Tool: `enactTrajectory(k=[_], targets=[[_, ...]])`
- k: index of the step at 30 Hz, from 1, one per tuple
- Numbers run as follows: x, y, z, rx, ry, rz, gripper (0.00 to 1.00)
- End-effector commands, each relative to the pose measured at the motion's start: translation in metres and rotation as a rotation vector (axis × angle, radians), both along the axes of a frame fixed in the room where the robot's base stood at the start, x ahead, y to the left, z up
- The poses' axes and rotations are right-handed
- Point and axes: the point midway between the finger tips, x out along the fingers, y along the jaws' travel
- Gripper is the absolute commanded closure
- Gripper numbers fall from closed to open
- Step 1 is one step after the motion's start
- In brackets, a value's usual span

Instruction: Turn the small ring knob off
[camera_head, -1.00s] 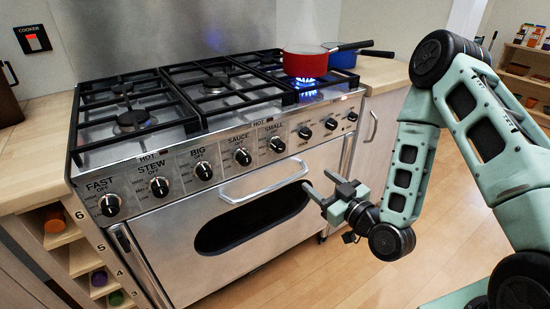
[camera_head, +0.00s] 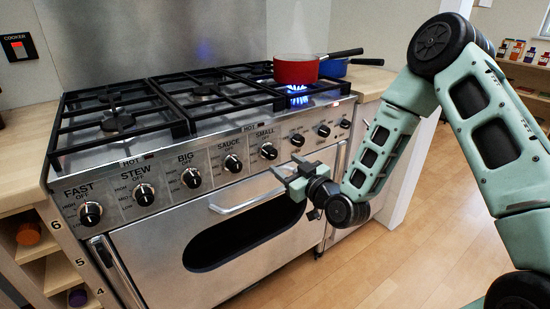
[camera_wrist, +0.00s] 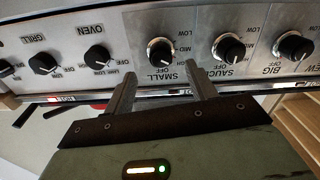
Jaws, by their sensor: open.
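The SMALL knob (camera_head: 268,151) is black and round on the cooker's steel front panel, between the SAUCE knob (camera_head: 232,163) and the unlabelled-looking knobs to its right. In the wrist view the SMALL knob (camera_wrist: 160,51) is seen upside down with its label, just beyond and between my fingertips, not touched. The exact setting of its pointer is hard to read. My gripper (camera_head: 289,174) is open and empty in front of the panel, below and right of the knob; its two fingers also show in the wrist view (camera_wrist: 161,80). A blue flame (camera_head: 297,90) burns under the red pan (camera_head: 296,70).
The BIG knob (camera_wrist: 293,46) and the OVEN knob (camera_wrist: 97,57) flank the nearer knobs. The oven door handle (camera_head: 245,199) juts out below the panel, close to my gripper. A blue pan (camera_head: 333,68) stands behind the red one. The floor at right is clear.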

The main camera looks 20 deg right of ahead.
Motion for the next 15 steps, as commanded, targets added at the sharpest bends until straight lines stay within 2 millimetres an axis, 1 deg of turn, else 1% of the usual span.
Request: enactTrajectory(k=[1,6,9,15], targets=[[0.01,0.004,0.001,0.002,-0.003,0.0,0.44],[0.037,0.013,0.0,0.002,-0.001,0.001,0.44],[0.048,0.016,0.0,0.002,-0.002,0.0,0.44],[0.057,0.019,-0.001,0.001,0.001,0.0,0.44]])
